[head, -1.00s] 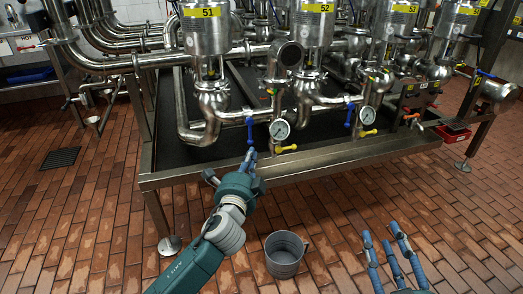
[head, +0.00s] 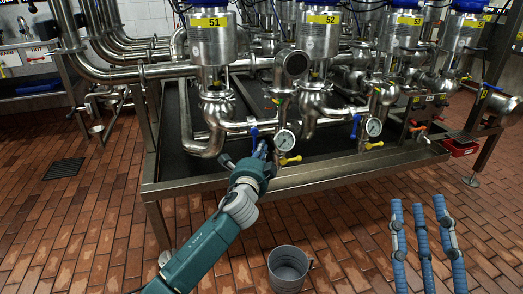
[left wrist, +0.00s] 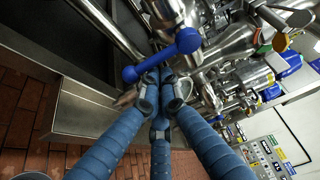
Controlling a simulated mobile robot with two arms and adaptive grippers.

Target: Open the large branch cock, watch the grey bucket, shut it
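The grey bucket (head: 288,262) stands on the tiled floor in front of the steel frame; no stream into it shows. A blue-handled cock (head: 254,131) sits on the pipe below unit 51. Its blue lever (left wrist: 160,57) lies slantwise in the left wrist view. My left gripper (head: 261,150) is right at this lever, its fingers drawn together with the tips just below it (left wrist: 157,82). I cannot tell whether they touch it; nothing shows clearly between them. My right gripper (head: 421,208) is open and empty over the floor at the lower right.
A pressure gauge (head: 284,139) and a small yellow-handled cock (head: 290,160) are close right of my left gripper. Another blue lever (head: 355,126) is further right. The frame's front edge (head: 330,176) runs below them. The floor around the bucket is clear.

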